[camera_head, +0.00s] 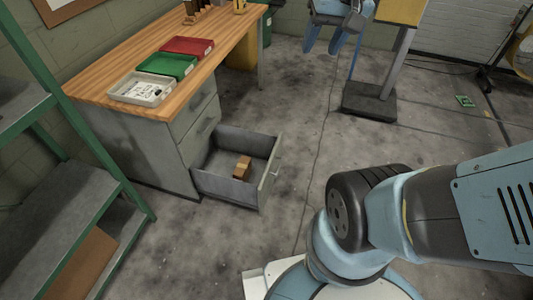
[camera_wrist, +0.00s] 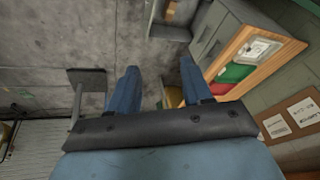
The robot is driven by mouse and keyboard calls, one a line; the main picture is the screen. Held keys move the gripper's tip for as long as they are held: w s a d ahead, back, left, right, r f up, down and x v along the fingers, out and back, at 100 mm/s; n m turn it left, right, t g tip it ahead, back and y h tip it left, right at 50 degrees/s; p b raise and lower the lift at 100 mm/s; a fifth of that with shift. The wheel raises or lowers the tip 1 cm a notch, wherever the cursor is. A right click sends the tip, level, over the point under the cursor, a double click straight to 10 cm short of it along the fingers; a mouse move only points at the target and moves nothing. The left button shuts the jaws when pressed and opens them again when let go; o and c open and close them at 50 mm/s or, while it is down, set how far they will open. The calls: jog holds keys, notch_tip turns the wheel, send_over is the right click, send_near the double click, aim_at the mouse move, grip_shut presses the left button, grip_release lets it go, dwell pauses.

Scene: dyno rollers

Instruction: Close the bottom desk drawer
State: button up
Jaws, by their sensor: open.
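The grey desk (camera_head: 140,148) with a wooden top stands at the left in the head view. Its bottom drawer (camera_head: 262,195) is pulled well out, and a small brown box (camera_head: 242,167) lies inside it. The drawers above it are shut. In the wrist view, the open drawer (camera_wrist: 171,34) shows partly at the top edge, with the brown box in it. My gripper (camera_head: 335,45) is at the top of the head view, apart from the drawer and beyond it. In the wrist view my gripper (camera_wrist: 158,85) has its two blue fingers spread, with nothing held between them.
A green-framed shelf (camera_head: 75,180) stands at the left front. Red, green and white trays (camera_head: 187,46) lie on the desk. A yellow stand on a dark base (camera_head: 368,103) is at the back. The concrete floor right of the drawer is mostly clear, with a cable across it.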

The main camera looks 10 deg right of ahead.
jog(key=w+f, duration=0.2)
jog(key=w, duration=0.1)
jog(key=w+f+m+g+y, duration=0.1)
jog(key=w+f, duration=0.1)
jog(key=w, duration=0.1)
jog(key=w+f+m+g+y, duration=0.1)
jog(key=w+f, duration=0.1)
jog(key=w, duration=0.1)
jog(key=shift+a+f, duration=0.1)
jog(key=shift+f, duration=0.1)
grip_shut()
jog(key=w+d+f+m+g+y, duration=0.25)
jog(key=w+f+m+y, duration=0.2)
jog(key=w+f, duration=0.85)
jog(key=w+d+f+m+t+y, duration=0.1)
jog(key=w+d+f+m, duration=0.15)
jog(key=f, duration=0.85)
jog(key=w+d+f+m+t+y, duration=0.15)
jog(key=f+m, duration=0.25)
jog(key=f, duration=0.8)
jog(key=m+t, duration=0.4)
jog(key=m, duration=0.6)
send_near(266, 176)
jog(key=a+f, duration=0.1)
jog(key=w+a+f, duration=0.1)
jog(key=f, duration=0.1)
jog(key=w+a+f, duration=0.1)
jog(key=shift+f, duration=0.2)
jog(key=shift+w+a, duration=0.5)
jog(key=shift+a, duration=0.25)
